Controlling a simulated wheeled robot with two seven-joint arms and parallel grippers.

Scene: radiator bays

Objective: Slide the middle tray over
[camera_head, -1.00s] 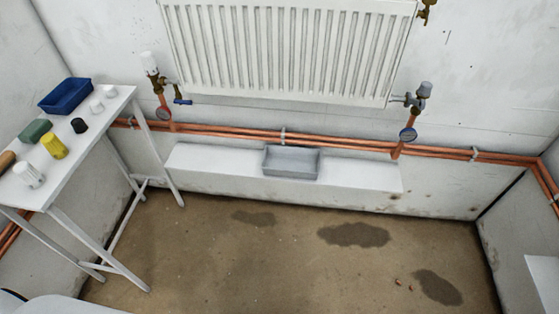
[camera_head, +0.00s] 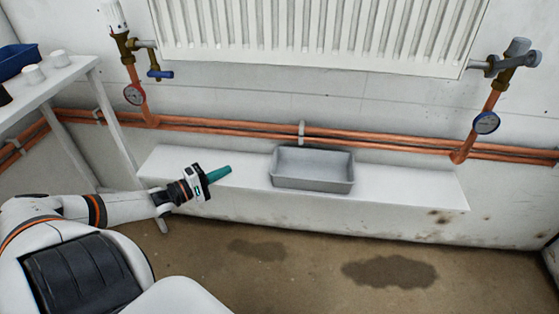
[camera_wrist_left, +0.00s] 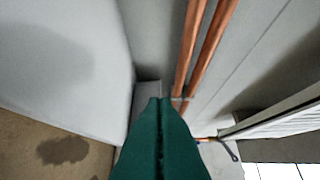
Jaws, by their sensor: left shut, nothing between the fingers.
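The grey metal tray (camera_head: 312,183) sits open and empty on the white ledge (camera_head: 400,184) below the radiator, near the ledge's middle. My left gripper (camera_head: 229,169), with green fingers, is to the left of the tray, apart from it, pointing right over the ledge. Its green fingers (camera_wrist_left: 159,101) are shut together with nothing between them. My right gripper is in neither view.
Copper pipes (camera_head: 390,142) run along the wall just behind the tray, with a bracket (camera_head: 301,130) above it. The radiator (camera_head: 320,30) hangs above. A white table (camera_head: 50,85) stands at the left. The ledge is bare on both sides of the tray.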

